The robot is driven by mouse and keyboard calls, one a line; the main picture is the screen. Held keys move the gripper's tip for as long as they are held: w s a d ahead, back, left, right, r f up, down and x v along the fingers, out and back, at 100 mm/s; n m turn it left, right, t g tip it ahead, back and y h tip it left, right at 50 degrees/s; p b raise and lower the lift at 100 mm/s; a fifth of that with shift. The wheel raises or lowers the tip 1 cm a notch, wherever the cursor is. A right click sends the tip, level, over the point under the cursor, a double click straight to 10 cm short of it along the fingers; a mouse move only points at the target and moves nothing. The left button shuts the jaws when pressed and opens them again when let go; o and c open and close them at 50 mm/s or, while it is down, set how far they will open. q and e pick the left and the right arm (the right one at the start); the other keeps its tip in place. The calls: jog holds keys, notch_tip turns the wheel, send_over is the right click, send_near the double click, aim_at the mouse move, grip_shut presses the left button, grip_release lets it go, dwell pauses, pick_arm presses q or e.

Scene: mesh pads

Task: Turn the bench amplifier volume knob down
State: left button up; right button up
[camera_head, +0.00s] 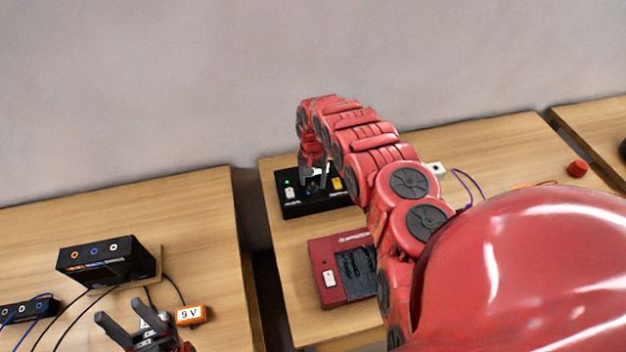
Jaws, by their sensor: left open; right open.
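A black box (300,207), likely the bench amplifier, sits at the back left of the middle table. Its top has a lit green light (288,182), a white switch (290,193) and a yellow patch (338,184). My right gripper (316,180) points down with its fingertips over the middle of the box top and is open. The volume knob is not clearly visible; the gripper covers that area. I cannot tell whether the fingers touch it. My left gripper (123,322) is open and empty at the bottom left, over the left table.
A dark red box (327,265) with a white switch stands in front of the black box. The left table holds a black socketed unit (98,262), cables and an orange 9 V block (190,315). A gap separates the tables. A red cylinder (577,168) stands far right.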

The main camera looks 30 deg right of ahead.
jog(key=shift+f, duration=0.45)
jog(key=shift+c, duration=0.3)
grip_shut()
